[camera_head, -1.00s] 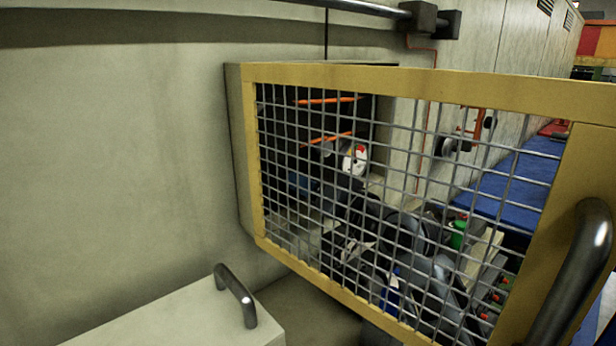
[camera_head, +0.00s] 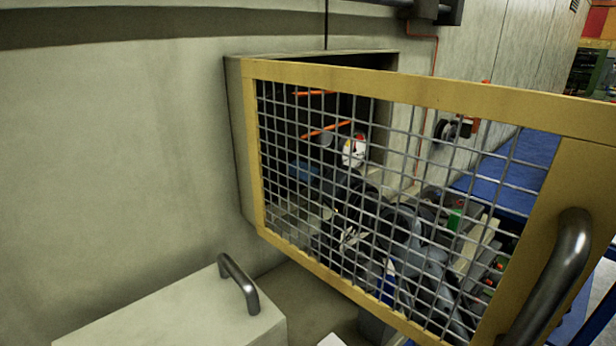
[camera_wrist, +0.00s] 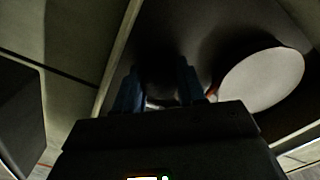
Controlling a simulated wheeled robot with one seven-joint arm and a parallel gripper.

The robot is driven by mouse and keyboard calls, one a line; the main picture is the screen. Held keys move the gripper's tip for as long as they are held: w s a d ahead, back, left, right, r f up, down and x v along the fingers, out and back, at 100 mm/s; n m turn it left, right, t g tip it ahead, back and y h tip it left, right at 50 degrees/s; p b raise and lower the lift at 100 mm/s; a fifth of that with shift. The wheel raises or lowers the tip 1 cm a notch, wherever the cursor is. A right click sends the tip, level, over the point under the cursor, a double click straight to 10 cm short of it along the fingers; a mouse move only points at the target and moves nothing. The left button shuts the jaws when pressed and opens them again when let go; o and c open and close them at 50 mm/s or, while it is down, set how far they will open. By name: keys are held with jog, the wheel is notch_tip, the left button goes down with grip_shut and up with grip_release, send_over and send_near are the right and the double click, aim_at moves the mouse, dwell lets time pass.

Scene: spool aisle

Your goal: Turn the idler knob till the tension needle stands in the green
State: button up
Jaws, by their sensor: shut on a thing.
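The tension dial (camera_head: 354,152) is a small white face with red and yellow marks, seen through the mesh inside a wall box. Its needle is too small to read. My gripper (camera_wrist: 160,82) shows in the wrist view with its two blue fingers around something dark, which I take to be the idler knob; shadow hides its shape. In the head view my gripper is behind the mesh near the dial and hard to make out. A pale round disc (camera_wrist: 262,80) lies right of the fingers in the wrist view.
A yellow-framed mesh door (camera_head: 400,88) stands open in front of my arm, with a metal handle (camera_head: 557,275) on its right. Orange bars (camera_head: 325,130) are inside the wall box (camera_head: 240,140). A pale block with a handle (camera_head: 170,315) stands at lower left.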

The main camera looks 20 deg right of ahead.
jog(key=shift+d+r, duration=0.1)
jog(key=shift+r, duration=0.05)
jog(key=o, duration=0.8)
jog(key=b+v, duration=0.2)
jog(key=v, duration=0.5)
jog(key=shift+s+d, duration=0.1)
jog(key=shift+s, duration=0.25)
